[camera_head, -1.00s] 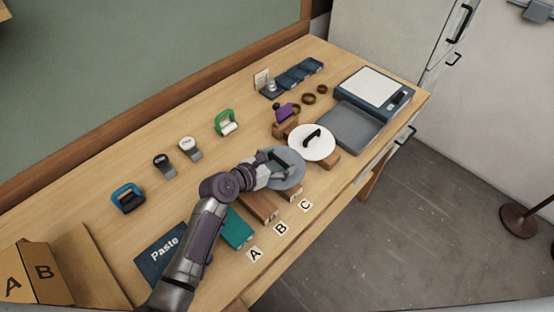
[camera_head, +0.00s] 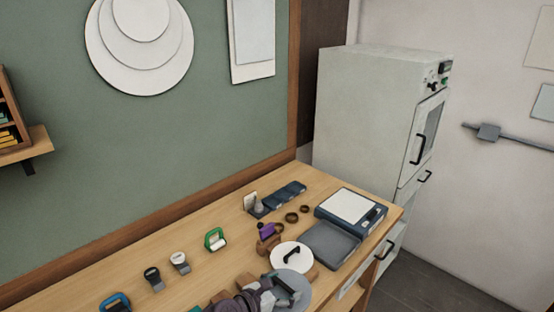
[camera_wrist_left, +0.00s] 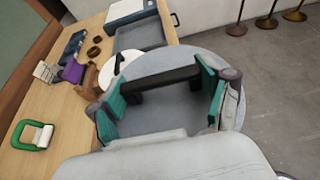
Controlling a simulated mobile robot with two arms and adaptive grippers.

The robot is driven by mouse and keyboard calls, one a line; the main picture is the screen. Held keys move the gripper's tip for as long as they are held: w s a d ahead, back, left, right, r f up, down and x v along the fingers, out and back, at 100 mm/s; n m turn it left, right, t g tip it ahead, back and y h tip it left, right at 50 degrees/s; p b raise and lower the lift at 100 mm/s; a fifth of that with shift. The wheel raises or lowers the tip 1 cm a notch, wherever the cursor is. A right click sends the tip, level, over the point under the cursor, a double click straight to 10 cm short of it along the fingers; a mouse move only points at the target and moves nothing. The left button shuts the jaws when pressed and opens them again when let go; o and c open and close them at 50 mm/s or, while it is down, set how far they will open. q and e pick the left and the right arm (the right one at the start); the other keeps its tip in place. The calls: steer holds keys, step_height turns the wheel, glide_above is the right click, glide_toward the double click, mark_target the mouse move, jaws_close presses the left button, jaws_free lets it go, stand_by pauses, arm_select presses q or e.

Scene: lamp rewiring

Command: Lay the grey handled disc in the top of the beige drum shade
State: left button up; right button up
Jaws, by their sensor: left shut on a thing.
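The grey disc (camera_head: 297,299) shows at the bottom edge of the head view, cut off below. In the left wrist view it (camera_wrist_left: 185,58) fills the middle, its black handle (camera_wrist_left: 160,82) on top. My left gripper (camera_head: 284,290) is shut on this handle, its green-padded fingers (camera_wrist_left: 160,90) at the handle's two ends. The disc looks about level, near the table's front edge; I cannot tell its exact height. The beige drum shade is not in these views. My right gripper is not in view.
A white disc with a black handle (camera_head: 291,257) sits just behind the grey disc. A grey tray (camera_head: 331,243) and a blue scale (camera_head: 350,208) stand at the table's right end. A tall cabinet (camera_head: 370,120) stands beyond. Stand bases (camera_wrist_left: 237,29) are on the floor.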

arm_select(q)
steer(key=a+b, duration=0.1)
steer(key=a, duration=0.1)
steer(key=a+f, duration=0.1)
steer(key=a+b, duration=0.1)
steer(key=a, duration=0.1)
steer(key=shift+s+a+f+b, duration=0.25)
steer(key=shift+a+f+b, duration=0.05)
steer(key=shift+a+f, duration=0.1)
steer(key=s+a+r+b, duration=0.2)
steer(key=s+a+b, duration=0.7)
steer(key=a, duration=0.5)
steer(key=s+a+r+m+g+h+b, duration=0.1)
steer(key=s+r+b, duration=0.1)
steer(key=s, duration=0.5)
steer(key=shift+s+a+r+m+g, duration=0.3)
steer(key=shift+r+m, duration=0.1)
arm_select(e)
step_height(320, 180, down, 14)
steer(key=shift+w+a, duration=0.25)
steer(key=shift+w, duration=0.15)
arm_select(q)
steer(key=shift+d, duration=0.1)
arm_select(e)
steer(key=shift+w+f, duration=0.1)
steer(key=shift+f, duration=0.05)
